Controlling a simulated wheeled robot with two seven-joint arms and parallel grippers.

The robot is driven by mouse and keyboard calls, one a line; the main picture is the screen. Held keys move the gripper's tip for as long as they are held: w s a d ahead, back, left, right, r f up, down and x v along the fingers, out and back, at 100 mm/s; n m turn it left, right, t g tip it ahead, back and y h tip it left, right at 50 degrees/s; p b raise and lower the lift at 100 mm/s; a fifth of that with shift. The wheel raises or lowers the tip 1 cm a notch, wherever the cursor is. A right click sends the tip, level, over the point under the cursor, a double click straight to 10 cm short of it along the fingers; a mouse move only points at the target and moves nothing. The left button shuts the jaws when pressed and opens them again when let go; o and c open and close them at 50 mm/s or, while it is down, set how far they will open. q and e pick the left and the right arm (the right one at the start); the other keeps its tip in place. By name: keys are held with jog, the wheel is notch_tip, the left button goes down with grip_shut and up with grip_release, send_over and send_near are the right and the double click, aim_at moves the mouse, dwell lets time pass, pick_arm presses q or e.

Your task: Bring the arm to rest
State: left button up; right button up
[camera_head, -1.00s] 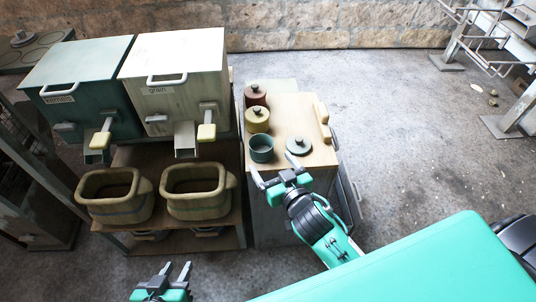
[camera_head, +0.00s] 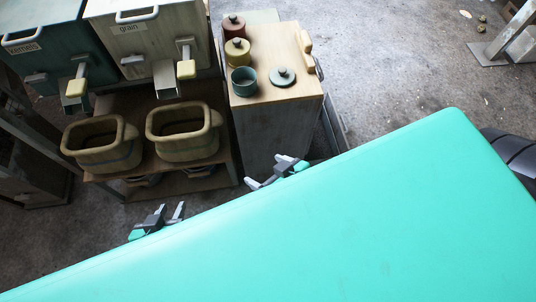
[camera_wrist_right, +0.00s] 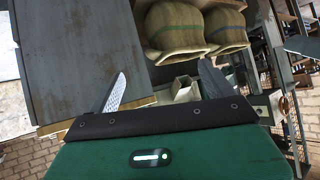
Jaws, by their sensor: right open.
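My right gripper (camera_head: 270,177) is open and empty. In the head view it sits low in front of the cabinet, beside the edge of my green body, which hides most of the arm. In the right wrist view its two fingers (camera_wrist_right: 160,92) are spread with nothing between them. My left gripper (camera_head: 172,213) shows at the lower left of the head view, below the tubs. Its two fingers are apart and nothing is between them; its arm is hidden behind my body.
Two tubs (camera_head: 103,150) (camera_head: 186,137) stand on a shelf under the kernels bin (camera_head: 45,45) and grain bin (camera_head: 160,40).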

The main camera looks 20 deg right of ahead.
jog(key=shift+s+a, duration=0.1)
pick_arm(q)
jog(key=shift+w, duration=0.2)
pick_arm(e)
jog(key=shift+w, duration=0.2)
